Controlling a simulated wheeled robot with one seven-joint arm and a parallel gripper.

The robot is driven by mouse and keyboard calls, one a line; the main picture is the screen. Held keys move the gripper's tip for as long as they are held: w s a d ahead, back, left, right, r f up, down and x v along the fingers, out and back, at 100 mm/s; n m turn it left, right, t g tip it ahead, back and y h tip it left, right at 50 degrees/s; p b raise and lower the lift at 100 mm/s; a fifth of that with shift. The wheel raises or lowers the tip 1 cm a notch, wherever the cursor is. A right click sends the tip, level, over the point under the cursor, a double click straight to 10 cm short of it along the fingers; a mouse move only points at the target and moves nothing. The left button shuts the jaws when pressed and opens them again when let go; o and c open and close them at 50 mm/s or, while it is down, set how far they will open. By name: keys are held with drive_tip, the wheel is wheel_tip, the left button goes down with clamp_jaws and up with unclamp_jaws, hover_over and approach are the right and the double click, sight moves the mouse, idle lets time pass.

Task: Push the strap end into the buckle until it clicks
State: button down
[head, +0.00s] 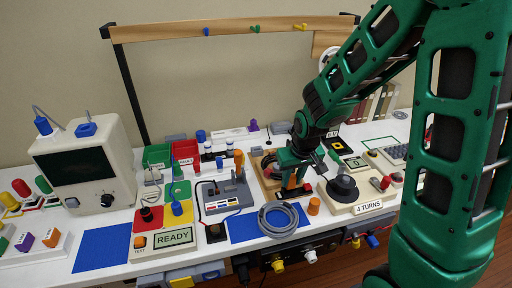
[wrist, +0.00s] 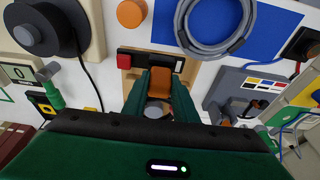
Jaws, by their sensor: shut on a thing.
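My gripper (wrist: 160,95) points down at the bench and is shut on an orange-brown piece that looks like the strap end (wrist: 166,62). A grey rounded part shows between the fingers, and I cannot tell what it belongs to. A black bar with a red block at one end, which looks like the buckle (wrist: 125,61), lies right by the fingertips. The strap piece overlaps the black bar in the wrist view; I cannot tell whether it is inside it. In the head view my gripper (head: 292,168) is over the same spot and hides most of the strap.
A coiled grey cable (head: 283,219) on a blue mat and an orange cylinder (head: 314,206) lie close by at the front. A black knob on a cream box (head: 343,188) stands to the right, a grey joystick unit (head: 226,196) to the left. A wooden tray (head: 265,178) is beside my gripper.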

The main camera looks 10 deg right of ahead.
sight(292, 177)
drive_tip(key=shift+f, duration=0.4)
drive_tip(key=c, duration=1.3)
unclamp_jaws()
drive_tip(key=shift+c, duration=1.6)
drive_tip(key=shift+w+r+v, duration=0.1)
drive_tip(key=shift+w+v, duration=0.15)
drive_tip(key=shift+v, duration=0.9)
drive_tip(key=shift+w+r+v, duration=0.1)
drive_tip(key=shift+w+v, duration=0.2)
drive_tip(key=shift+v, duration=0.8)
drive_tip(key=shift+w+v, duration=0.25)
drive_tip(key=shift+v, duration=0.9)
